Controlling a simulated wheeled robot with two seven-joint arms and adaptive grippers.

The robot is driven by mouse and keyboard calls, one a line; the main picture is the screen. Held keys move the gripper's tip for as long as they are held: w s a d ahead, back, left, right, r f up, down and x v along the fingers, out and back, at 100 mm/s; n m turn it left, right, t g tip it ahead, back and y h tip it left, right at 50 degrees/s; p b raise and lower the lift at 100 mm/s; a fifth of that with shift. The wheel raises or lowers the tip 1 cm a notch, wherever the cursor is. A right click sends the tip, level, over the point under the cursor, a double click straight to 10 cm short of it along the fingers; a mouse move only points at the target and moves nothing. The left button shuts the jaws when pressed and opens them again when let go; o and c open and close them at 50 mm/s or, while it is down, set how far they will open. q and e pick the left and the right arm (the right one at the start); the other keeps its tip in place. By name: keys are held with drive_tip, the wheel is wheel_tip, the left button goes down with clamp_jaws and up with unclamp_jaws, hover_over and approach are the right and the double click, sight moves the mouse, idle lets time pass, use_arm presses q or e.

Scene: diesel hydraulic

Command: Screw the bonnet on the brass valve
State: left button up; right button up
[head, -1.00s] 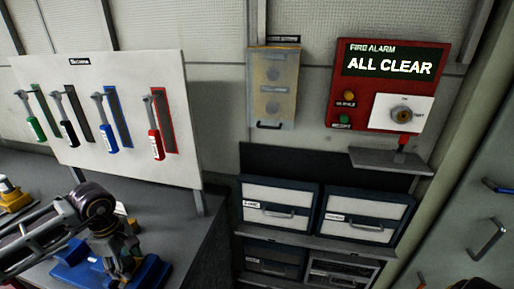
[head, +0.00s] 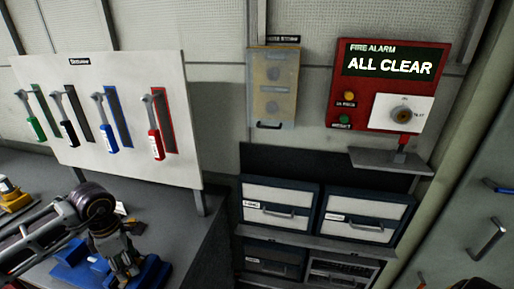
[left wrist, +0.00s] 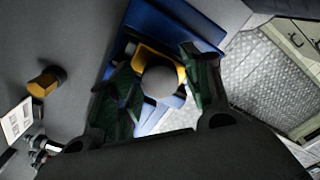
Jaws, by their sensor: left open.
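My left gripper (head: 122,262) points down over a blue fixture (head: 68,272) on the bench. In the left wrist view the gripper (left wrist: 158,88) is open, with one dark green finger on each side of a grey round top (left wrist: 160,82). This top sits over a yellow brass body, which looks like the brass valve (left wrist: 146,54), in the blue fixture (left wrist: 182,22). I see no clear contact between the fingers and the round top. A brass hex piece with a dark end (left wrist: 45,82), possibly the bonnet, lies apart on the grey bench. My right gripper is not in view.
A white label card (left wrist: 17,119) is near the hex piece. Another brass item (head: 12,196) stands at the bench's left. A white tool board (head: 110,120) with several wrenches rises behind. The bench's right edge drops to the floor, with drawers (head: 280,212) beyond.

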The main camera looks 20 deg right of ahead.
use_arm(q)
drive_tip(key=shift+n, duration=3.6)
drive_tip(key=shift+c, duration=0.3)
drive_tip(key=c, duration=0.7)
